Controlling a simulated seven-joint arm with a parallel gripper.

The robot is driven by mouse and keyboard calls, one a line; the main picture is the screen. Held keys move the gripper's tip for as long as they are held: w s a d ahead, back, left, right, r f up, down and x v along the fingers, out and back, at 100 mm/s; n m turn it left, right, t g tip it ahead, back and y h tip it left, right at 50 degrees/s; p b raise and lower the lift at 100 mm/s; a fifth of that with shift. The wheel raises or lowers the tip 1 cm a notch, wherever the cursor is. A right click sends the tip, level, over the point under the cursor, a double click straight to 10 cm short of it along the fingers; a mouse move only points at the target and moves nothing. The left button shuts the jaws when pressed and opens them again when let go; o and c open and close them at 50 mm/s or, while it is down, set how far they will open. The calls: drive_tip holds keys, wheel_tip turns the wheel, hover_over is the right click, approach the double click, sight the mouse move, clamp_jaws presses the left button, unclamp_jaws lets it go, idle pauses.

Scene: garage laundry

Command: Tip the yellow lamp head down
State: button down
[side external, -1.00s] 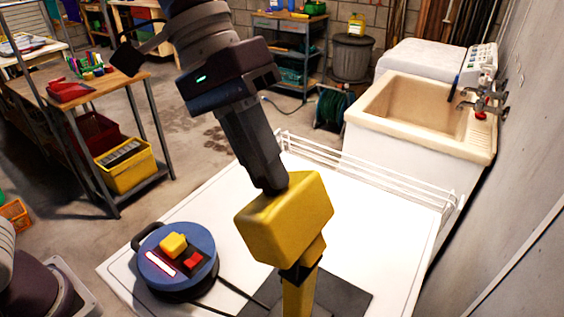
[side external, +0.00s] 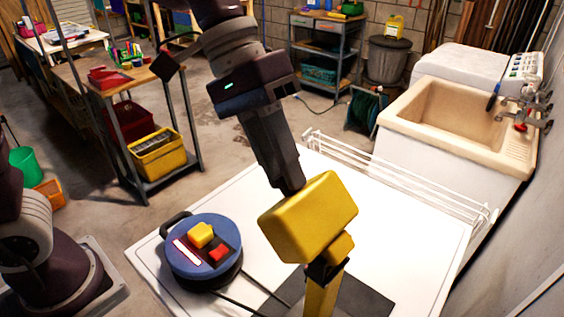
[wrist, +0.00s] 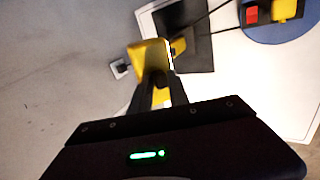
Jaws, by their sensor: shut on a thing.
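The yellow lamp head (side external: 308,222) is a boxy block on top of a yellow post (side external: 320,298) with a dark joint between them. In the side view its top face looks slightly tilted. My gripper (side external: 287,188) reaches down from above and is shut on the head's top edge. In the wrist view, the two dark fingers of my gripper (wrist: 158,84) are on either side of the yellow lamp head (wrist: 146,54). The fingertips are partly hidden by the head in the side view. A dark flat base (side external: 368,297) lies under the post.
A blue cable reel (side external: 203,240) with yellow and red parts sits left on the white worktop (side external: 405,225). Its dark cable runs toward the lamp. A white wire rack (side external: 400,178) lines the far edge. A sink (side external: 455,110) stands behind.

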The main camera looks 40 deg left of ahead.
drive_tip(key=c, duration=1.4)
unclamp_jaws()
drive_tip(key=shift+f, duration=0.1)
drive_tip(key=shift+o, duration=0.2)
drive_tip(key=v, duration=0.7)
drive_tip(key=s+a+f+t+y, duration=0.3)
drive_tip(key=s+a+f, duration=0.1)
drive_tip(key=s+a, duration=0.2)
drive_tip(key=s+a+f+t+y, duration=0.3)
drive_tip(key=s+a, duration=0.4)
drive_tip(key=a, duration=0.1)
drive_tip(key=shift+a+f+n, duration=0.15)
drive_tip(key=shift+f+n, duration=0.15)
drive_tip(key=shift+f, duration=0.1)
